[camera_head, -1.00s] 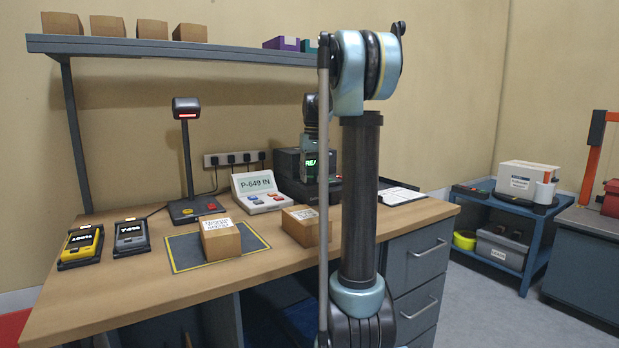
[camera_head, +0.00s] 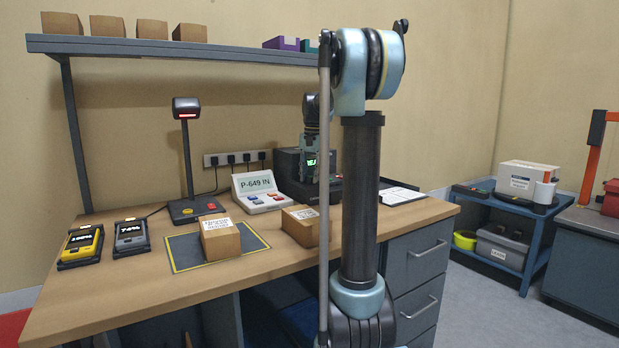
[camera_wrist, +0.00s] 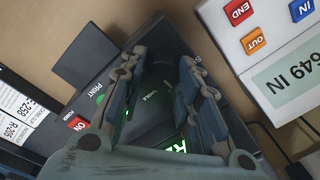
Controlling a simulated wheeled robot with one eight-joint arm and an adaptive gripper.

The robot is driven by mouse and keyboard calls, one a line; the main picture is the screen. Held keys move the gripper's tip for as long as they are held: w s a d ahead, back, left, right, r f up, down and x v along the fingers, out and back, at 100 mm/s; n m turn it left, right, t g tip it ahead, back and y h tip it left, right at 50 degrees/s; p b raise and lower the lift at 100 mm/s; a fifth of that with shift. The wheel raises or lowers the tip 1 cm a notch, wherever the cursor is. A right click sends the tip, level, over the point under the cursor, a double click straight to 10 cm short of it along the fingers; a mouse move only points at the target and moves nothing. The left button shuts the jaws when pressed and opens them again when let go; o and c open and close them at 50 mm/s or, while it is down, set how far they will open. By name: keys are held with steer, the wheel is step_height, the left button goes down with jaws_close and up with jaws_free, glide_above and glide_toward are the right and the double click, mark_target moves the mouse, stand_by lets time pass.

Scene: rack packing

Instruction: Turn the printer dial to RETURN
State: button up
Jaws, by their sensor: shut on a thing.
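The dark label printer (camera_head: 288,164) stands at the back of the workbench, partly hidden by my arm. In the wrist view its top panel (camera_wrist: 92,55) shows a green PRINT button (camera_wrist: 97,88), a red ON button (camera_wrist: 78,123) and a lit green screen (camera_wrist: 180,146), mostly covered. My gripper (camera_wrist: 163,60) points down at the printer, its two fingers either side of the dark dial area (camera_wrist: 156,82), shut on the dial. The dial's pointer and the RETURN mark cannot be made out. In the head view the gripper (camera_head: 311,178) is in front of the printer.
A keypad console (camera_head: 258,190) reading P-649 IN stands close left of the printer. Cardboard boxes (camera_head: 220,240) and (camera_head: 301,227), a scanner stand (camera_head: 187,160) and two handheld devices (camera_head: 131,238) occupy the bench. Papers (camera_head: 393,196) lie at its right end.

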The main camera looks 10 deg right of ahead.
steer(key=shift+m, duration=0.3)
steer(key=o, duration=1.1)
steer(key=shift+a, duration=0.1)
steer(key=r, duration=1.1)
steer(key=shift+s+d+r, duration=0.1)
steer(key=shift+d+r, duration=0.25)
steer(key=shift+r, duration=0.05)
steer(key=shift+s, duration=0.1)
